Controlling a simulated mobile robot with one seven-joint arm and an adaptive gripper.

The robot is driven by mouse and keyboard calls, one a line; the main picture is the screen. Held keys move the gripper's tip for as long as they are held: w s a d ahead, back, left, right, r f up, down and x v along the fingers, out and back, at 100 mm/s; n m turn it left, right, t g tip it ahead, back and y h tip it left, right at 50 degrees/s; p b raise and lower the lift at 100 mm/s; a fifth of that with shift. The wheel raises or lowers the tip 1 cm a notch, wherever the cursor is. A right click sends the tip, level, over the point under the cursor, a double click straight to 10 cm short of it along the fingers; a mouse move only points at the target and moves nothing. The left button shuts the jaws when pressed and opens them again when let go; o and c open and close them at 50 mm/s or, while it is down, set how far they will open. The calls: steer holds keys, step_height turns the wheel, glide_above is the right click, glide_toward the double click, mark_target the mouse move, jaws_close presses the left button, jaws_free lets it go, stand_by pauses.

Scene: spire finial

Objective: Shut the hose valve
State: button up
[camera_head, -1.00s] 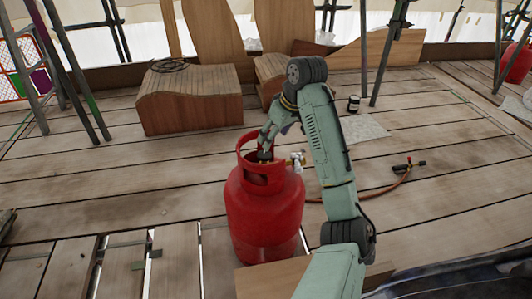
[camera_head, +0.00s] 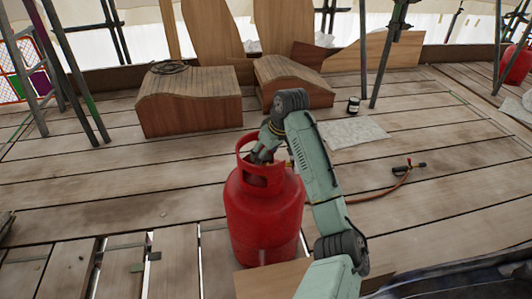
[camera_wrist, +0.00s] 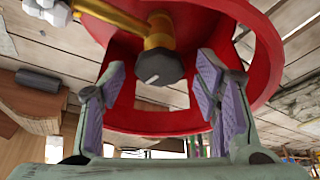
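The red gas cylinder (camera_head: 262,215) stands upright on the plank deck, with an open red collar (camera_wrist: 262,60) around its top. A dark valve knob (camera_wrist: 160,68) on a brass stem (camera_wrist: 158,30) shows inside the collar in the wrist view. My gripper (camera_wrist: 160,82) is at the collar, its two purple-padded fingers spread to either side of the knob. Gaps show between the knob and both fingers, so it is not gripped. In the head view my gripper (camera_head: 262,155) partly hides the valve. An orange hose (camera_head: 370,197) runs right along the deck to a torch.
The torch (camera_head: 409,167) lies on the deck at right. Wooden blocks (camera_head: 190,102), a small dark can (camera_head: 353,104) and a pale sheet (camera_head: 350,132) lie behind. Scaffold poles (camera_head: 363,50) stand at the back. A second red cylinder (camera_head: 517,63) is at far right.

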steer(key=c, duration=1)
steer(key=shift+r+p, duration=0.1)
steer(key=shift+p, duration=0.2)
steer(key=m+p, duration=0.2)
steer(key=p, duration=0.1)
steer(key=m+h+p, duration=0.1)
steer(key=shift+s+a+r+t, duration=0.15)
steer(key=shift+a+r+t, duration=0.1)
steer(key=shift+t, duration=0.05)
steer(key=m+p, duration=0.2)
steer(key=p, duration=0.1)
steer(key=m+h+p, duration=0.1)
steer(key=m+p, duration=0.1)
steer(key=p, duration=0.1)
steer(key=shift+a+m+h, duration=0.2)
steer(key=shift+m+h, duration=0.1)
steer(key=shift+m, duration=0.1)
steer(key=m+h+p, duration=0.1)
steer(key=m+p, duration=0.2)
steer(key=p, duration=0.1)
steer(key=shift+a+f+m, duration=0.1)
steer(key=shift+m, duration=0.2)
steer(key=shift+f+m+h+p, duration=0.15)
steer(key=shift+m+h+p, duration=0.75)
steer(key=shift+m+p, duration=0.6)
steer(key=shift+m, duration=0.4)
